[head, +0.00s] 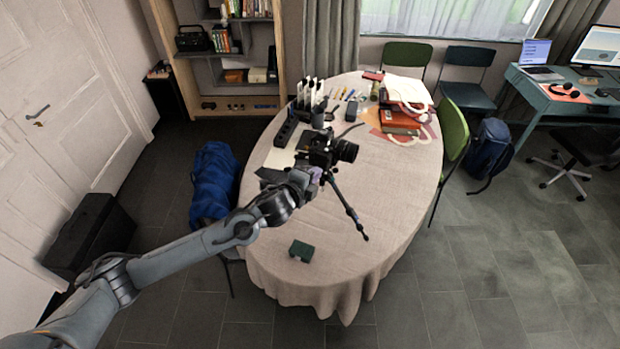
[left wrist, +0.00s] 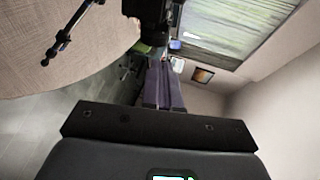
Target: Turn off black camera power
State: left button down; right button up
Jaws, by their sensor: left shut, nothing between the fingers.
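The black camera (head: 345,150) sits on a black tripod (head: 345,205) that stands on the oval table, its lens facing right. My left gripper (head: 318,174) is at the camera's lower left side, close to its body. In the left wrist view the gripper's fingers (left wrist: 162,82) are together with nothing between them. Part of the camera (left wrist: 150,12) shows above them, dark and cut off by the top edge. A tripod leg (left wrist: 72,35) shows at the upper left. The power switch is too small to make out, and I cannot tell whether the fingers touch the camera. My right gripper is not in view.
The oval table (head: 370,240) has a beige cloth. A small green box (head: 301,250) lies near its front edge. A black power strip (head: 286,128), a white-slotted stand (head: 310,93) and red books (head: 398,121) are behind. The table's right front is clear.

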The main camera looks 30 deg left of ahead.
pick_arm(q)
jog(key=shift+v, duration=1.1)
jog(key=shift+r, duration=0.1)
